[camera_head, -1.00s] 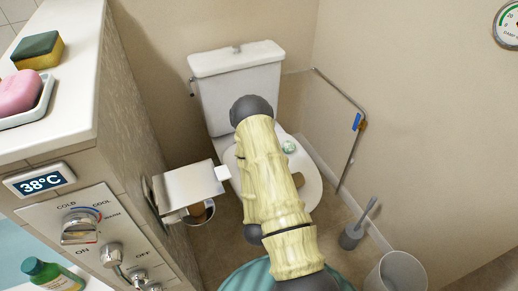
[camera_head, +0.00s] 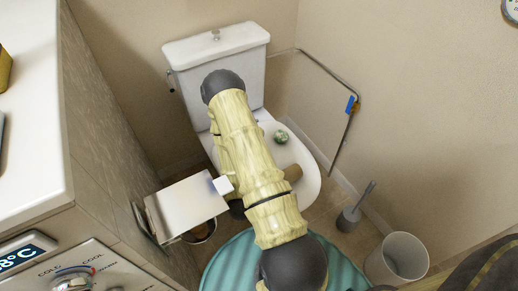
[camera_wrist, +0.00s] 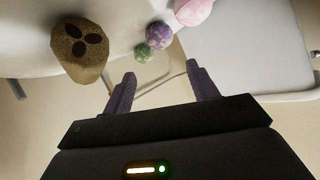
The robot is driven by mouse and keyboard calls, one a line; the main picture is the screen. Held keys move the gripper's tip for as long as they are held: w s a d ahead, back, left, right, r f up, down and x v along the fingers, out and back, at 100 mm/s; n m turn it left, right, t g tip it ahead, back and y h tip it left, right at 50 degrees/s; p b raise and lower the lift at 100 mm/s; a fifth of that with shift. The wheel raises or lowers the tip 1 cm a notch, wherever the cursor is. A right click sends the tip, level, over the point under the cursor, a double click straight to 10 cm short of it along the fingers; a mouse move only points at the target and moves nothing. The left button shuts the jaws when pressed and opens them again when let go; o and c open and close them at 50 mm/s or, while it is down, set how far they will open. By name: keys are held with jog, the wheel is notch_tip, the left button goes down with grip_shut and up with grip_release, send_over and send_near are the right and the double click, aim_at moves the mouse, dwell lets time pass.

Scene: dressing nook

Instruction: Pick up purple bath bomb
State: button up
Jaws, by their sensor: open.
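The purple bath bomb (camera_wrist: 159,36) is a mottled ball on a white surface in the wrist view, beyond my fingertips and roughly in line with the gap between them. A smaller green ball (camera_wrist: 143,53) lies close beside it, and a pink ball (camera_wrist: 193,10) is on its other side. My gripper (camera_wrist: 160,76) is open, with nothing between its fingers. In the head view the green ball (camera_head: 281,137) rests on the white toilet lid (camera_head: 306,178). My arm hides the purple bath bomb and my gripper there.
A brown lump with dark spots (camera_wrist: 80,48) sits near the balls. A metal paper holder (camera_head: 186,207) juts from the left wall. A metal rail (camera_head: 343,130) is at right. A toilet brush (camera_head: 350,215), a bin (camera_head: 396,258) and a teal mat (camera_head: 232,262) are on the floor.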

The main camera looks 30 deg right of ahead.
jog(key=b+x, duration=0.2)
jog(key=b, duration=0.1)
jog(key=shift+d+f, duration=0.1)
jog(key=shift+f, duration=0.1)
jog(key=b+x, duration=0.3)
jog(key=shift+b, duration=0.4)
jog(key=b, duration=0.4)
jog(key=shift+w+d+f, duration=0.2)
jog(key=shift+w+d, duration=0.2)
jog(key=b, duration=0.4)
jog(key=shift+w+d+f, duration=0.25)
jog(key=shift+w+d, duration=0.05)
jog(key=shift+w+d+f+b, duration=0.1)
jog(key=shift+d+b, duration=0.05)
jog(key=shift+b, duration=0.35)
jog(key=b+x, duration=0.1)
jog(key=x, duration=0.3)
jog(key=shift+w+d+b, duration=0.15)
jog(key=shift+b, duration=0.2)
